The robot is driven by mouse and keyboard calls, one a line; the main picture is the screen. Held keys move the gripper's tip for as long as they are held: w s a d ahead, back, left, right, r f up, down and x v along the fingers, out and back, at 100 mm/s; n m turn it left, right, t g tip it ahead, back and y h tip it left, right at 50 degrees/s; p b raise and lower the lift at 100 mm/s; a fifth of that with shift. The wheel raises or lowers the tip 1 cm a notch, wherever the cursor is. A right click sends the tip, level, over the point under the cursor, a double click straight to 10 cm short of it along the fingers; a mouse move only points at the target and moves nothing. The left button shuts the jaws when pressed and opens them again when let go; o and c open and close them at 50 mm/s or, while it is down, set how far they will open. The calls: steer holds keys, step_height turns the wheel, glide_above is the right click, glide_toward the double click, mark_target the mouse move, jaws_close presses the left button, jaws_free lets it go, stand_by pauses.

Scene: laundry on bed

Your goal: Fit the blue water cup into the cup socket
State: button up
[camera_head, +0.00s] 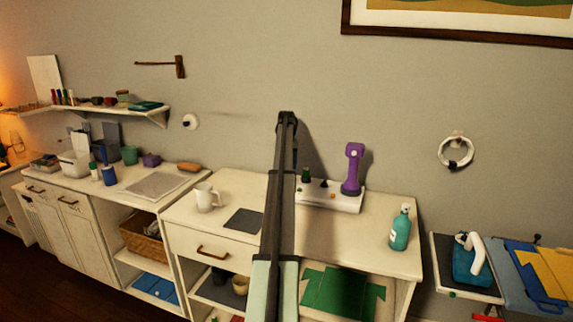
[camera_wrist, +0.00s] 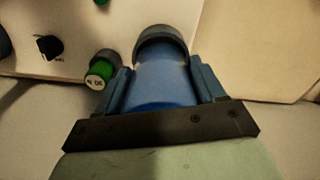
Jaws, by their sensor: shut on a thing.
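My gripper (camera_wrist: 161,72) is shut on a blue cylindrical thing, taken as the blue water cup (camera_wrist: 163,82), with one finger on each side. A dark grey round band (camera_wrist: 160,40) shows at its far end; I cannot tell whether this is part of the cup or the socket around it. A white panel (camera_wrist: 75,25) with a green knob (camera_wrist: 98,75) and a black dial (camera_wrist: 50,46) lies close to the left. In the head view my arm hides the gripper and the held cup. No cup socket can be clearly made out.
The white panel with knobs (camera_head: 330,200) and a purple upright device (camera_head: 352,168) stand on the desk right of my arm. A white mug (camera_head: 205,197) and dark mat (camera_head: 243,219) are left. A teal spray bottle (camera_head: 400,230) stands right. The desk front between panel and bottle is clear.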

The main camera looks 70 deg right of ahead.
steer(key=shift+f, duration=1.35)
stand_by(0.4)
steer(key=o, duration=1.3)
steer(key=shift+s+f, duration=0.1)
step_height(320, 180, up, 14)
steer(key=shift+f, duration=0.1)
